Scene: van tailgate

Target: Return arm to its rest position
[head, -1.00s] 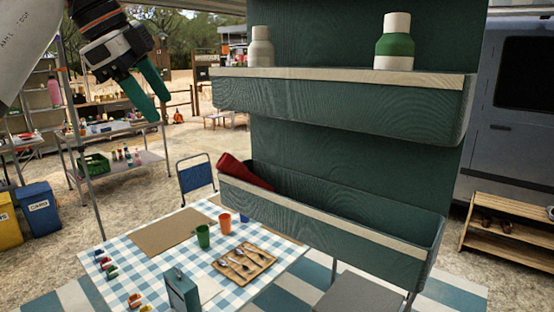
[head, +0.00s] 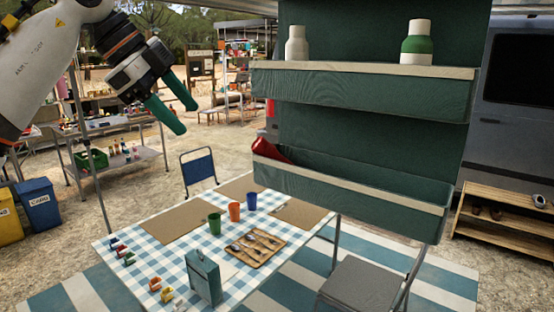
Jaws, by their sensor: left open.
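My left arm comes in from the upper left of the head view. Its gripper (head: 178,110) has green fingers that are spread apart and empty. It hangs in the air left of the green shelf unit, above and behind the checkered table in the picture. It touches nothing that I can see. My right gripper is not in view.
The green shelf unit (head: 355,183) holds a red item (head: 268,151) in its lower bin; a grey bottle (head: 296,43) and a green bottle (head: 417,44) stand above. A checkered table (head: 160,255) with cups and a cutlery tray (head: 256,247) stands below. A grey chair (head: 360,286) stands right.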

